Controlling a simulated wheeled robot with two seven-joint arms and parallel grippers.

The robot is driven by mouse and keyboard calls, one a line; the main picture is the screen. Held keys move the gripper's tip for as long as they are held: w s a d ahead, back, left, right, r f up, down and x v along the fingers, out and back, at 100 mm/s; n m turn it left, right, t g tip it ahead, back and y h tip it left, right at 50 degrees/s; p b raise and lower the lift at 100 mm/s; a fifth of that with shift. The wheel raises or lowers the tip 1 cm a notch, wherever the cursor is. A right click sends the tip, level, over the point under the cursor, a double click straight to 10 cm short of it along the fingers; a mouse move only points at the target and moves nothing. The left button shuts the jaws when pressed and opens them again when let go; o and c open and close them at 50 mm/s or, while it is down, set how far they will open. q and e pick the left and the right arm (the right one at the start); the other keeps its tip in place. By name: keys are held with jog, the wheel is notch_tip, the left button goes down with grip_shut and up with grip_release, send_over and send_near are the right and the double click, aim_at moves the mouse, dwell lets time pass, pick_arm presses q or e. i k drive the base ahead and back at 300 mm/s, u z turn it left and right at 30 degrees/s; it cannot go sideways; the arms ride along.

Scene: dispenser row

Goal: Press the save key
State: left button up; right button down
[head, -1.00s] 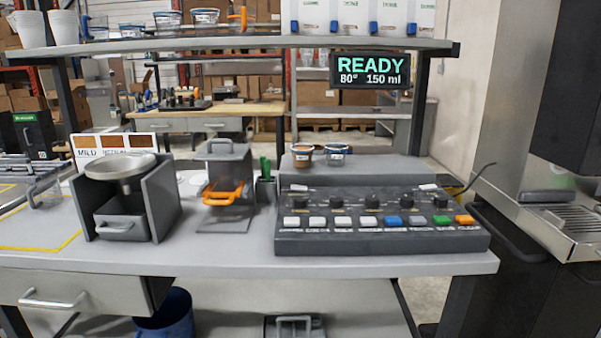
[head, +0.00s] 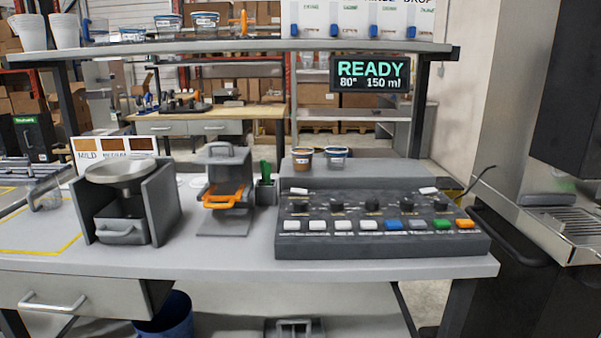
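A dark control panel (head: 382,222) sits on the right part of the grey counter. Along its front is a row of keys: several white keys (head: 343,225), a blue key (head: 393,224), a grey key (head: 417,225), a green key (head: 441,223) and an orange key (head: 464,223). The lettering under the keys is too small to read, so I cannot tell which one is the save key. Black knobs (head: 372,205) stand in a row behind the keys. A display (head: 370,74) above the panel reads READY, 80°, 150 ml. Neither gripper is in view.
The counter (head: 230,258) is clear in front of the panel. To its left stand a device with an orange handle (head: 226,197) and a metal-bowl unit (head: 122,205). A shelf (head: 230,45) crosses above.

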aim_at(438, 223)
jog(key=z, duration=0.1)
jog(key=i, duration=0.7)
jog(key=z, duration=0.55)
